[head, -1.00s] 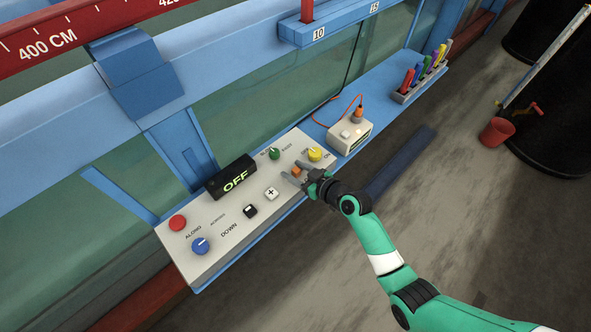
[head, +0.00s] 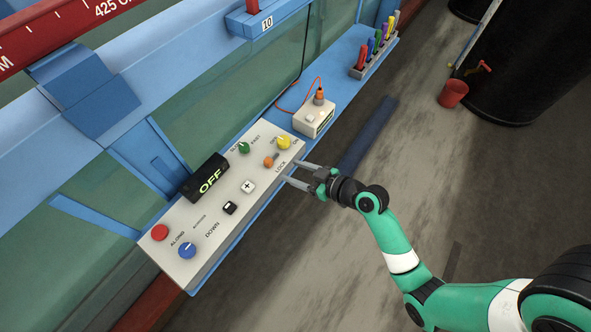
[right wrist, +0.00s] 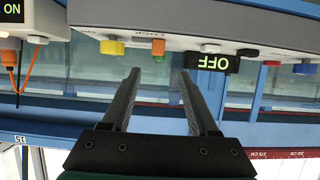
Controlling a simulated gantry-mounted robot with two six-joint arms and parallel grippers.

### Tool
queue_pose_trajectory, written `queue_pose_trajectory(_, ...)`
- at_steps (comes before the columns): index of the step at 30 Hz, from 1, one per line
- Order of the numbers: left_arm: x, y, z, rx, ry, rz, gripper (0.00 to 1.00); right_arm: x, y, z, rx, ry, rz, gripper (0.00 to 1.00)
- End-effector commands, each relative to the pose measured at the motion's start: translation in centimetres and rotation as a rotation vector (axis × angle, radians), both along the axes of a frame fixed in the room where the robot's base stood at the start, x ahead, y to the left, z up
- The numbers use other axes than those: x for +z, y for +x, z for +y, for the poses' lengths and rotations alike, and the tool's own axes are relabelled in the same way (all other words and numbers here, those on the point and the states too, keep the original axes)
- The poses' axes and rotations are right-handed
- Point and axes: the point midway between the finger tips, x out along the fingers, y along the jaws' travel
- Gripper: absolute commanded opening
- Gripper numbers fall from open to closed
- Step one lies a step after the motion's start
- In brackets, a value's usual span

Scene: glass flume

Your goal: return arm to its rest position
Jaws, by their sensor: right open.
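My right gripper (head: 298,175) is open and empty, just off the front edge of the grey control panel (head: 215,238), near the LOCK label. In the right wrist view its two fingers (right wrist: 157,85) stand apart with nothing between them. The panel carries an orange knob (head: 268,162), a yellow knob (head: 283,143), a green knob (head: 244,147), a blue knob (head: 187,250), a red button (head: 160,232) and a black display (head: 206,178) reading OFF. My left gripper is not in view.
A small white box (head: 314,118) with an orange cable stands beyond the panel on the blue shelf (head: 345,80). A rack of coloured pens (head: 375,50) sits at its far end. A red bucket (head: 453,94) stands by a black drum (head: 520,70).

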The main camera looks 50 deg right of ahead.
Motion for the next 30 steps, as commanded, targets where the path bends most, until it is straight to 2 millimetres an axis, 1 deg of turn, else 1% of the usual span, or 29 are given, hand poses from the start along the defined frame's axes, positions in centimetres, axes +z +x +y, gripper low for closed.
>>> queue_pose_trajectory(11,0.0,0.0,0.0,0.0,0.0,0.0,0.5,0.0,0.1,0.0,0.001,0.0,0.0,0.6)
queue_pose_trajectory(13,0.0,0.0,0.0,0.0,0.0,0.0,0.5,0.1,0.2,0.6,0.013,-0.001,-0.002,0.6)
queue_pose_trajectory(14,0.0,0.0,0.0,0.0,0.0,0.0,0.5,0.4,0.6,0.9,0.026,-0.004,-0.009,0.6)
queue_pose_trajectory(17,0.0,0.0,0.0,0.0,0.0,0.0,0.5,3.5,3.2,2.4,0.079,-0.033,-0.073,0.6)
queue_pose_trajectory(18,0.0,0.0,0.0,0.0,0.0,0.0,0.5,5.7,4.5,3.2,0.105,-0.052,-0.118,0.6)
queue_pose_trajectory(20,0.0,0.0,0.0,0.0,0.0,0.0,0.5,9.9,6.6,4.6,0.147,-0.092,-0.199,0.6)
queue_pose_trajectory(21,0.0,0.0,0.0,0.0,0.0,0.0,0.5,13.0,7.8,5.7,0.171,-0.128,-0.261,0.6)
queue_pose_trajectory(23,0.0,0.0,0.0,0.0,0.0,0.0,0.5,18.1,9.2,7.3,0.2,-0.18,-0.359,0.6)
queue_pose_trajectory(24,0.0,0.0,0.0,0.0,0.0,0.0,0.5,21.4,9.9,8.4,0.212,-0.209,-0.423,0.6)
queue_pose_trajectory(26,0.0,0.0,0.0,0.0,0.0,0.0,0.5,26.6,10.3,10.0,0.223,-0.24,-0.522,0.6)
queue_pose_trajectory(27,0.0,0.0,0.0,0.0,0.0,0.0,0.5,30.0,10.2,11.1,0.225,-0.256,-0.587,0.6)
queue_pose_trajectory(29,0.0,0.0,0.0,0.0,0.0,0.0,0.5,35.2,9.7,12.6,0.222,-0.269,-0.69,0.6)
queue_pose_trajectory(30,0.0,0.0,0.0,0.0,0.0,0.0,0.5,38.5,9.0,13.4,0.216,-0.271,-0.758,0.6)
